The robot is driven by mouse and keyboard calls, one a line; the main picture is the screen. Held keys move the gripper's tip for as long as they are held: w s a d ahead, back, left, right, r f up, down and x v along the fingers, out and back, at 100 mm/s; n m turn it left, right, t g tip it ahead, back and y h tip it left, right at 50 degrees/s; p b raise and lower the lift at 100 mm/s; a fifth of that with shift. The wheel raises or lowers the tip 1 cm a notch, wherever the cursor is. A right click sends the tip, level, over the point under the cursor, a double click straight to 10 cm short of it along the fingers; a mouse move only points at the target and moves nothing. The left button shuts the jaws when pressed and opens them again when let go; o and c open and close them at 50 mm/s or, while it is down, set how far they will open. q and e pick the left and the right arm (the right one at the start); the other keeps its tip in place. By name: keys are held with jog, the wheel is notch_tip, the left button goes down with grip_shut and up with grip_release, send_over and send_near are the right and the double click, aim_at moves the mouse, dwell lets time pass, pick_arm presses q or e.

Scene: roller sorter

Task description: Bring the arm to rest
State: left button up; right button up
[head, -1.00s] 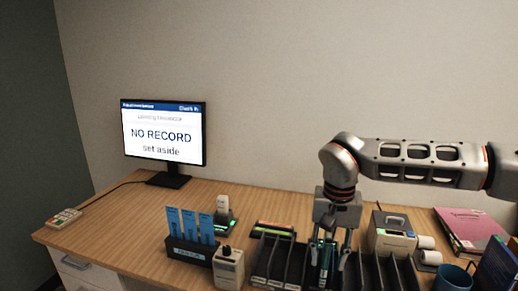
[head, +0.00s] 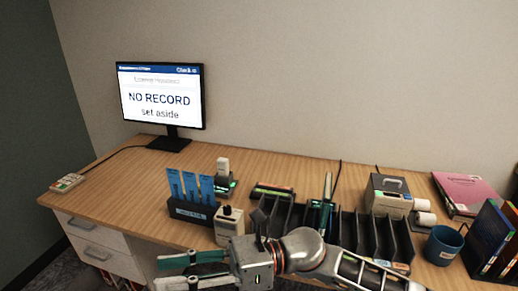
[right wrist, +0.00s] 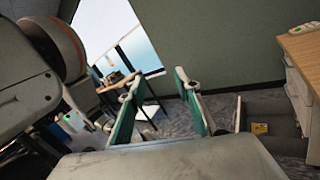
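My right arm is folded in low at the front of the head view, below the desk's front edge in the picture. Its right gripper (head: 172,272) points left, with its two fingers apart and nothing between them. The right wrist view shows the same open fingers (right wrist: 158,95) with green pads, over empty space and floor. The monitor (head: 160,96) reads "NO RECORD, set aside". My left gripper is in neither view.
On the desk (head: 130,190) stand a holder with blue cards (head: 190,208), a small white device (head: 228,222), a label printer (head: 388,195), a blue mug (head: 443,245) and upright folders (head: 490,240). A keypad (head: 68,182) lies far left. The left desktop is mostly clear.

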jog(key=w+d+m+t+y, duration=0.1)
jog(key=w+d+m+t, duration=0.25)
jog(key=m+t, duration=0.45)
jog(key=w+d+m+t+y, duration=0.15)
jog(key=w+m+t, duration=0.35)
jog(key=m, duration=0.6)
jog(key=w+d+f+m+t+h, duration=0.4)
jog(key=d+f+m+t+h, duration=0.45)
jog(key=f+m, duration=0.4)
jog(key=s+d+f+m+g+h, duration=0.1)
jog(key=s+d+f+m+h, duration=0.15)
jog(key=d+f+m, duration=0.3)
jog(key=s+d+f+m+g+h, duration=0.1)
jog(key=d+f+m+h, duration=0.3)
jog(key=d+f+m, duration=0.15)
jog(key=s+d+f+m+g+h, duration=0.1)
jog(key=s+d+f+m+g, duration=0.1)
jog(key=s+d+f, duration=0.3)
jog(key=s+d+f+m+g+h, duration=0.1)
jog(key=s+d+f+m+h, duration=0.1)
jog(key=s+d+f+m, duration=0.3)
notch_tip(320, 180, down, 5)
jog(key=shift+s+d+r+g, duration=0.2)
jog(key=shift+s+d+g, duration=0.15)
jog(key=shift+s, duration=0.85)
